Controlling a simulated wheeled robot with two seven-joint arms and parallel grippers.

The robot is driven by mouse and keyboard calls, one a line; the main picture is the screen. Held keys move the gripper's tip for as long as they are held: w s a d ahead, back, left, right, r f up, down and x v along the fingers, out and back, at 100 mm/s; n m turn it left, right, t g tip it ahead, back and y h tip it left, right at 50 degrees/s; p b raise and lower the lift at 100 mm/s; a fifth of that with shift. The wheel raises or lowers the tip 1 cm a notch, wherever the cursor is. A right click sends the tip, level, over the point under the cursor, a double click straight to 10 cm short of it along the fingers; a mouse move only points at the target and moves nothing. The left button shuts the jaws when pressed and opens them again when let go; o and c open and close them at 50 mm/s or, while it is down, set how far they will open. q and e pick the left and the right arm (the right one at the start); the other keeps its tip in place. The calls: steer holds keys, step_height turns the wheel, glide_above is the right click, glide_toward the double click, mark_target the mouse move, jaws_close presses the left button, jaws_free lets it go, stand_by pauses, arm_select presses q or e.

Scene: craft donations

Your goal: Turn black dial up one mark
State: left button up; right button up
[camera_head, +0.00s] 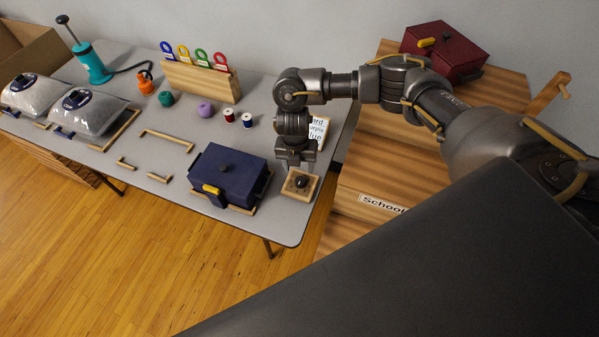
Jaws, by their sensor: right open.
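The black dial (301,181) sits on a small square wooden base (298,195) near the right front corner of the grey table. My right gripper (298,172) points down from above with its fingers apart, one at each side of the dial's upper area. Whether the fingers touch the dial is too small to tell. The marks around the dial cannot be made out. My left gripper is not in view.
A dark blue box (228,174) with a yellow latch stands left of the dial. Behind are thread spools (247,120), yarn balls and a wooden holder (203,82). A sign (318,131) stands behind my right wrist. Wooden crates (362,180) adjoin the table's right, with a dark red box (444,50) farther back.

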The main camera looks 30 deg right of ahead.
step_height(320, 180, up, 4)
steer(key=shift+f, duration=0.1)
stand_by(0.6)
